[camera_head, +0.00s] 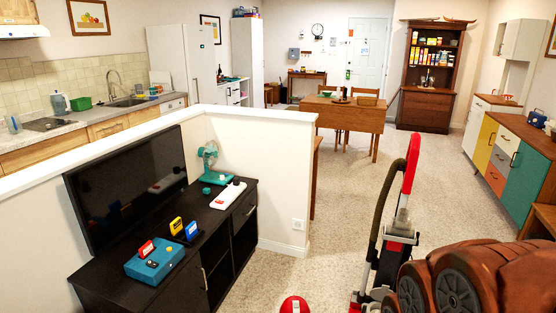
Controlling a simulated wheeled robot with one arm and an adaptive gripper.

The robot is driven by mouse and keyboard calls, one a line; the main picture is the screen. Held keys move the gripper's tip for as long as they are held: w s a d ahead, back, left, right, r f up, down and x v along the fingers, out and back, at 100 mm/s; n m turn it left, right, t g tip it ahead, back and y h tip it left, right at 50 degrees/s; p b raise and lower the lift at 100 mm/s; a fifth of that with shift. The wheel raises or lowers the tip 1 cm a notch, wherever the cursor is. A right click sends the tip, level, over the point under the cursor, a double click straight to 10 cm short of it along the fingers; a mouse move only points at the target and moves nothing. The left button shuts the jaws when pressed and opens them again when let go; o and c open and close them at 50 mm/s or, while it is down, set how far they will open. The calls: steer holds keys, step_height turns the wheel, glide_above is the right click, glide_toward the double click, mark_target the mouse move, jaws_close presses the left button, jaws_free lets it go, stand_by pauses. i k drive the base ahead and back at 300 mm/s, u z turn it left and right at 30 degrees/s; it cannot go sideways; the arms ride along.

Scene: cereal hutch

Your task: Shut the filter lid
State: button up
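I cannot make out a filter lid anywhere in this view. An upright vacuum cleaner (402,237) stands on the carpet right of centre, with a red handle, a dark hose and a grey and black lower body. Its lower part is partly hidden at the right, and whether any lid on it is open or shut cannot be told. My gripper is not in view.
A black TV cabinet (233,243) and a low white wall (285,190) stand at the left. A red rounded object (295,305) shows at the bottom edge. Beyond are a wooden table (345,115), a brown hutch (427,110) and open carpet. The lower right is blocked close up.

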mark_target(377, 294)
steer(key=z, duration=1.65)
steer(key=k, duration=1.15)
steer(key=z, duration=0.7)
steer(key=i, duration=0.5)
steer(key=u, duration=1.05)
steer(key=i, duration=1.05)
steer(key=u, duration=1.35)
steer(key=i, duration=0.3)
steer(key=u, duration=0.4)
